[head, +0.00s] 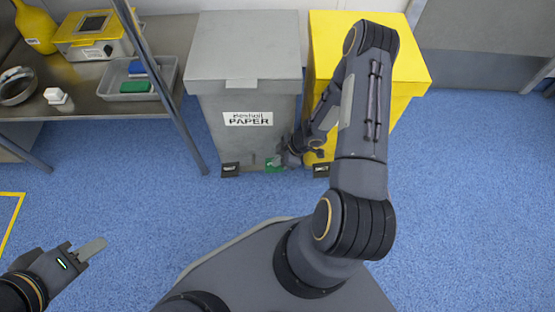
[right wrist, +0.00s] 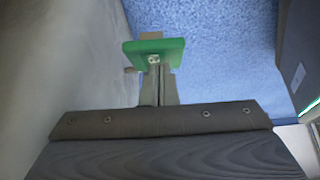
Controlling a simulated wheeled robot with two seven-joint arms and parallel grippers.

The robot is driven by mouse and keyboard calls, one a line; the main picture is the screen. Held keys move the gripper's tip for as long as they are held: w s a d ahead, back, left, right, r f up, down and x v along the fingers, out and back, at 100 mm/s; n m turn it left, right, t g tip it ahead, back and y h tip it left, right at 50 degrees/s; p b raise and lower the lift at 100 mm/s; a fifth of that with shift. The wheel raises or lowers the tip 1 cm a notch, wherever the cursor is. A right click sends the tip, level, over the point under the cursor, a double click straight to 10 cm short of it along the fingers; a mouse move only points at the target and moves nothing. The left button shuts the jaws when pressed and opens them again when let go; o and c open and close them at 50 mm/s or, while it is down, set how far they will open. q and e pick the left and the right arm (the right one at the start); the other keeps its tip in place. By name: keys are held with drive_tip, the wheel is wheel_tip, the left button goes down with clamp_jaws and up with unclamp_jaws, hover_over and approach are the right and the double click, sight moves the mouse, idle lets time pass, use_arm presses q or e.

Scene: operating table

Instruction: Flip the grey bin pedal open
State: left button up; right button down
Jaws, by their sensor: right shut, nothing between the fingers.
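The grey bin (head: 247,100) stands at the back centre with a "PAPER" label and its lid down. At its foot are a black pedal (head: 230,169) on the left and a green pedal (head: 274,164) on the right. My right gripper (head: 290,158) is low at the bin's front right corner, beside the green pedal. In the right wrist view the green pedal (right wrist: 153,46) lies at the tips of my shut, empty fingers (right wrist: 158,80); I cannot tell whether they touch it. My left gripper (head: 92,249) is at the lower left, away from the bin; its finger opening is unclear.
A yellow bin (head: 415,75) stands right of the grey one, partly behind my right arm, with a black pedal (head: 321,170) at its foot. A metal table (head: 90,103) with a tray (head: 137,88) stands at the left. Blue floor (head: 480,200) is clear at the right.

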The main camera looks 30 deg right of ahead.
drive_tip(key=shift+s+d+f, duration=0.3)
drive_tip(key=shift+d+f, duration=0.2)
drive_tip(key=shift+f, duration=0.3)
drive_tip(key=shift+s+d+f, duration=0.2)
drive_tip(key=shift+d+f, duration=0.05)
drive_tip(key=shift+f, duration=0.45)
drive_tip(key=shift+s+d+f+b, duration=0.1)
drive_tip(key=shift+d+f+b, duration=0.1)
drive_tip(key=shift+f, duration=0.4)
drive_tip(key=shift+s+d+f+b, duration=0.1)
drive_tip(key=shift+d+f+b, duration=0.1)
drive_tip(key=shift+f, duration=0.6)
drive_tip(key=p+v, duration=0.3)
drive_tip(key=v, duration=0.5)
drive_tip(key=shift+r+p, duration=0.2)
drive_tip(key=shift+p, duration=0.2)
drive_tip(key=shift+s+a, duration=0.1)
drive_tip(key=shift+a, duration=0.05)
